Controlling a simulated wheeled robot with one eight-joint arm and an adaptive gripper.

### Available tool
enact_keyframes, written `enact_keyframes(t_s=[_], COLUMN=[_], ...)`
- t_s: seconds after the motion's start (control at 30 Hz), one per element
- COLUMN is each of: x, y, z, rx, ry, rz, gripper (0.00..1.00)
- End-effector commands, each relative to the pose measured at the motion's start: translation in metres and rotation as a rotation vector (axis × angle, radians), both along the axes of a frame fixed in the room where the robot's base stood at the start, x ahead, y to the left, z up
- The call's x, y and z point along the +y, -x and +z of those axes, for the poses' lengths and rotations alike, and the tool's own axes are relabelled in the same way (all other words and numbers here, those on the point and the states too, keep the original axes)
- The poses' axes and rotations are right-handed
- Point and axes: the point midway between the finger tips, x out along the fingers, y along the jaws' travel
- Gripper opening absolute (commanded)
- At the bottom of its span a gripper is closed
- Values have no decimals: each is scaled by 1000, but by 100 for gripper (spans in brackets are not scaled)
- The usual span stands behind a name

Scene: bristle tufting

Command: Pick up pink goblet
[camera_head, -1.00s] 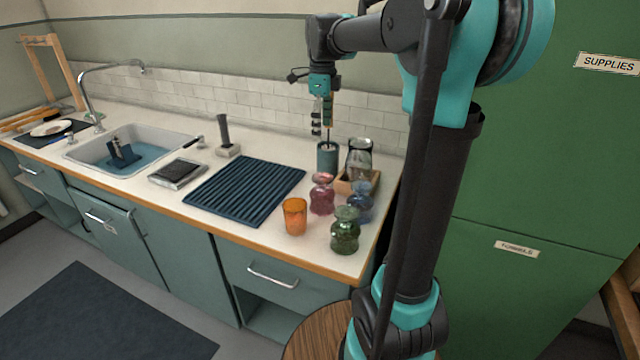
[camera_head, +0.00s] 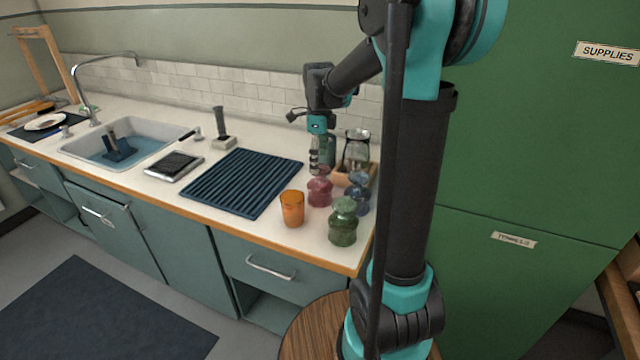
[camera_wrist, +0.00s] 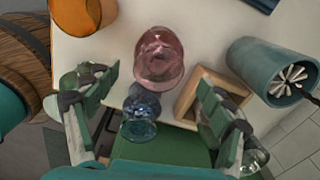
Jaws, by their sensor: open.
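The pink goblet (camera_head: 320,188) stands on the white counter, behind and right of the orange cup. In the wrist view the pink goblet (camera_wrist: 158,58) is ahead of the jaws, near the gap between them. My gripper (camera_head: 316,162) is just above and behind the goblet in the head view. Its two fingers stand wide apart in the wrist view (camera_wrist: 160,98), with nothing gripped. A blue glass goblet (camera_wrist: 141,112) shows between the fingers, nearer the camera; it also stands right of the pink one in the head view (camera_head: 358,194).
An orange cup (camera_head: 292,208) and a green glass goblet (camera_head: 343,222) stand close in front. A wooden tray (camera_wrist: 188,98), a clear jar (camera_head: 356,150) and a teal utensil holder (camera_wrist: 268,66) are near the gripper. A ribbed dark mat (camera_head: 243,182) lies left.

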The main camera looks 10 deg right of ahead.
Motion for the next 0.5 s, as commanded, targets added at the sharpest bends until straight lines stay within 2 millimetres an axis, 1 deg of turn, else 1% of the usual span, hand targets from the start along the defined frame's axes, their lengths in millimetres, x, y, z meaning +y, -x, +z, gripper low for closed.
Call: enact_keyframes(t_s=[0.1,0.2,0.33,0.5], x=[0,0,0,0], y=[1,1,1,1], z=[-19,-32,-40,-41], rx=[0,0,0,0], ry=[0,0,0,0], rz=[0,0,0,0], gripper=[81,81,81,81])
